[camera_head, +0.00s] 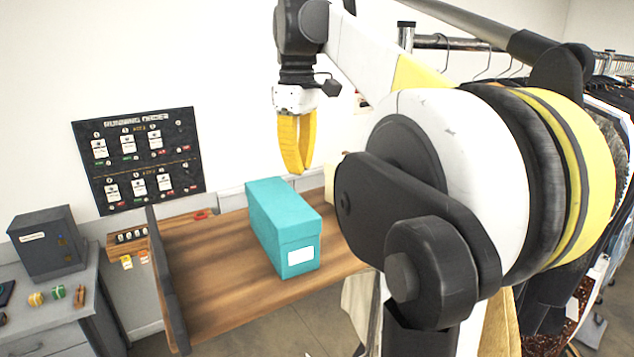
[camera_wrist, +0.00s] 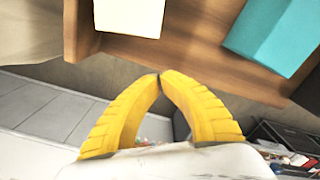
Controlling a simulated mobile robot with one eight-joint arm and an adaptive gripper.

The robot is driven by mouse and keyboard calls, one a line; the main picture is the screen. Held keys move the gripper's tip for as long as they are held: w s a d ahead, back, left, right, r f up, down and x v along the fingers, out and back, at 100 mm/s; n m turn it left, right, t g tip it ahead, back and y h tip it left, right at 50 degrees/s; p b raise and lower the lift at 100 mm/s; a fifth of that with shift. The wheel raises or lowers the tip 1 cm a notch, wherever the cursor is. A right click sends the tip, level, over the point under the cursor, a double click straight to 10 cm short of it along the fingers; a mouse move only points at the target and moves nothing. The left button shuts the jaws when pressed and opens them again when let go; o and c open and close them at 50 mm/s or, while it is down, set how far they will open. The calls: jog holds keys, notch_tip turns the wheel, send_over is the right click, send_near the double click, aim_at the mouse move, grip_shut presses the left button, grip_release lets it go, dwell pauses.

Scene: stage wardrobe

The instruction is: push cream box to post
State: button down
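The cream box (camera_wrist: 130,14) shows in the wrist view as a pale block on the wooden table, cut by the top edge. In the head view a cream piece (camera_head: 330,178), probably the same box, peeks out beside my arm, which hides most of it. My gripper (camera_head: 298,171) hangs fingers down above the table's back edge, behind the teal box. Its yellow fingertips meet in the wrist view (camera_wrist: 160,76), with nothing between them, apart from the cream box. A dark upright panel (camera_head: 168,285) stands at the table's left end; I cannot tell if it is the post.
A teal box (camera_head: 283,218) with a white label stands mid-table, also in the wrist view (camera_wrist: 274,34). The wooden table (camera_head: 205,285) is bare between it and the dark panel. A clothes rack (camera_head: 465,44) is at right; a grey cabinet (camera_head: 46,243) is at left.

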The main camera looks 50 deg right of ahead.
aim_at(327, 185)
jog(key=s+f, duration=0.1)
jog(key=s, duration=0.1)
jog(key=s+d+f+p, duration=0.1)
jog(key=s+f, duration=0.1)
jog(key=shift+d, duration=0.1)
jog(key=shift+w+f, duration=0.15)
jog(key=shift+w, duration=0.15)
jog(key=shift+s+d, duration=0.2)
jog(key=shift+s, duration=0.4)
jog(key=shift+s+d, duration=0.15)
jog(key=shift+s, duration=0.45)
